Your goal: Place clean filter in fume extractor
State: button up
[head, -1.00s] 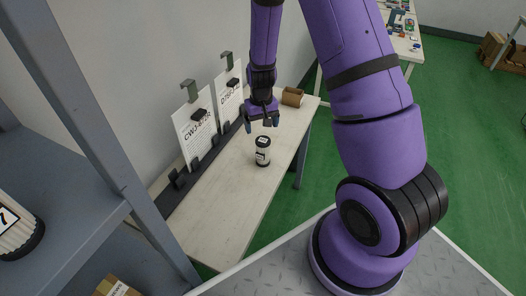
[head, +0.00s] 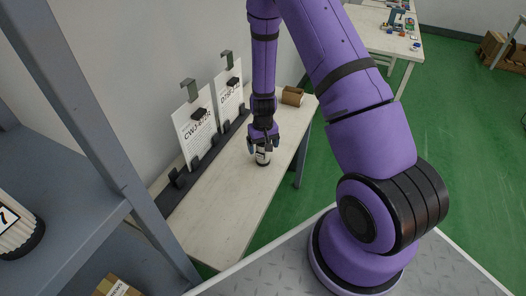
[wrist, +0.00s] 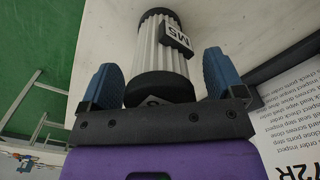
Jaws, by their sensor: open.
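A small cylindrical filter (head: 262,157) with black ends and a white pleated body stands on the pale bench. In the wrist view the filter (wrist: 160,45) carries a white label that seems to read "M5". My gripper (head: 263,147) is just above it and partly hides it in the head view. Its two blue fingers (wrist: 161,70) are open, one on each side of the filter's near black end, with a visible gap on both sides. A larger pleated filter (head: 16,229) with a "7" label sits on the grey shelf at left. No fume extractor can be made out.
The bench (head: 215,225) has a black rail (head: 200,165) along the wall, with two printed sign boards (head: 195,130) standing behind it. A small cardboard box (head: 292,96) stands at the bench's far end. The grey shelf frame (head: 80,110) is at left.

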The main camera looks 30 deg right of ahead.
jog(key=shift+f, duration=0.3)
jog(key=shift+c, duration=0.3)
jog(key=c, duration=1.1)
jog(key=shift+r, duration=0.1)
